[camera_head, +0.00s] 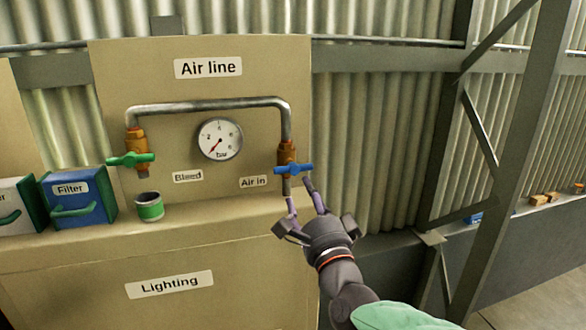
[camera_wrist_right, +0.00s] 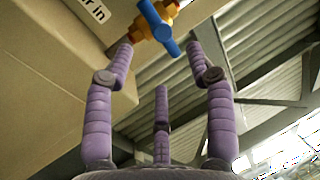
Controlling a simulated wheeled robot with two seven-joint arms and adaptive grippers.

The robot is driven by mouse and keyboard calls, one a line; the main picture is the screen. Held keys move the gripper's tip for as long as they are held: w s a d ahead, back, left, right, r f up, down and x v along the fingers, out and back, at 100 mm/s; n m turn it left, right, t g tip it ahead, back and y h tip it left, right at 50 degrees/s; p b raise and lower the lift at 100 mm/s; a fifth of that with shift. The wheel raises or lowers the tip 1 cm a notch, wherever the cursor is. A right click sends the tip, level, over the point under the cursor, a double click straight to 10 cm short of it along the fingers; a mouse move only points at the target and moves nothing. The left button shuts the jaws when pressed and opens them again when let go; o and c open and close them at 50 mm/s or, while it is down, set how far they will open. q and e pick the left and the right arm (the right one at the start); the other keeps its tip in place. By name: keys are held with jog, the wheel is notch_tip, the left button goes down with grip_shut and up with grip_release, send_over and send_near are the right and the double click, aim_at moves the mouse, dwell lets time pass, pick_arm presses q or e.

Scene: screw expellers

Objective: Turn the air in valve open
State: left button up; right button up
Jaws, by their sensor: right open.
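The air in valve is a brass body on the right end of the grey pipe, with a blue handle (camera_head: 293,169) lying crosswise to the pipe. The label "Air in" (camera_head: 253,182) is just left of it. My right gripper (camera_head: 301,190) is open, its purple fingers just below the blue handle. In the right wrist view the blue handle (camera_wrist_right: 157,25) shows beyond and between the open fingertips (camera_wrist_right: 160,45). I cannot tell whether a finger touches it. The gauge (camera_head: 220,139) needle points to the lower left. My left gripper is not in view.
The green bleed valve handle (camera_head: 130,159) is on the left end of the pipe, above a green and white cup (camera_head: 149,206) on the ledge. A blue Filter box (camera_head: 78,197) stands at the left. Steel braces (camera_head: 490,160) rise on the right.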

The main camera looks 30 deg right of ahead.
aim_at(294, 171)
jog(key=shift+f+p+x, duration=0.15)
jog(key=shift+p+x, duration=0.5)
jog(key=shift+x, duration=1.7)
jog(key=shift+f+p+x, duration=0.1)
jog(key=shift+p+x, duration=0.55)
jog(key=shift+x, duration=1.7)
jog(key=shift+a, duration=0.1)
jog(key=shift+c, duration=0.3)
grip_shut()
